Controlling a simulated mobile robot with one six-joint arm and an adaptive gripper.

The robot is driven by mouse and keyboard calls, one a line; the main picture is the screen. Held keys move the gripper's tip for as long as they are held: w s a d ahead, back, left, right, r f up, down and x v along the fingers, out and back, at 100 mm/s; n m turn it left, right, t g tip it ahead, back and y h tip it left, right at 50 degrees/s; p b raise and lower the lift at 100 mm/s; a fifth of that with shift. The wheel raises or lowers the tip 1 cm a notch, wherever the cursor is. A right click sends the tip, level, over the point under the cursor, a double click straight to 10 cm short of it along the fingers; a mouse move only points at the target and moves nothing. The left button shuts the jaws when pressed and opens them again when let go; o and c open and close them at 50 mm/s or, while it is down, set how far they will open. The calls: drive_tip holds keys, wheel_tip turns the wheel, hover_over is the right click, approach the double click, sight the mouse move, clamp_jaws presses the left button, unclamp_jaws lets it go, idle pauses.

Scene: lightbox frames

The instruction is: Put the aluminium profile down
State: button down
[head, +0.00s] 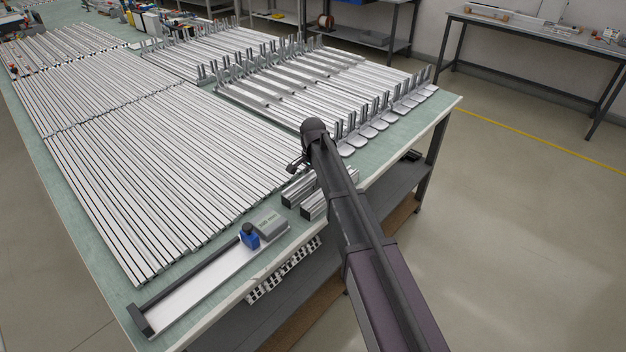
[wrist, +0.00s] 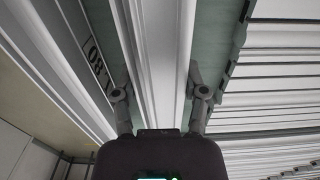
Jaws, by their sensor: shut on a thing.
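My gripper (wrist: 158,85) is shut on an aluminium profile (wrist: 162,45), a silver grooved bar running up the middle of the wrist view with a finger on each side. In the head view my gripper (head: 297,163) is mostly hidden behind my arm, above two short profiles near the table's right edge. The left one (head: 298,190) appears to be the held one; the other (head: 314,206) lies beside it and also shows at the left of the wrist view (wrist: 45,65). I cannot tell whether the held profile touches the green table top (head: 440,100).
Rows of long profiles (head: 150,150) cover the table to the left. Parts with upright brackets (head: 320,85) lie behind. A grey box (head: 270,225), a blue item (head: 249,236) and a long measuring tray (head: 195,285) occupy the front. A dark printed label (wrist: 97,65) lies between the two short profiles.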

sight(314, 175)
drive_tip(key=shift+r, duration=0.1)
wheel_tip(314, 175, up, 10)
drive_tip(key=p, duration=1)
drive_tip(key=shift+d, duration=0.1)
idle(0.9)
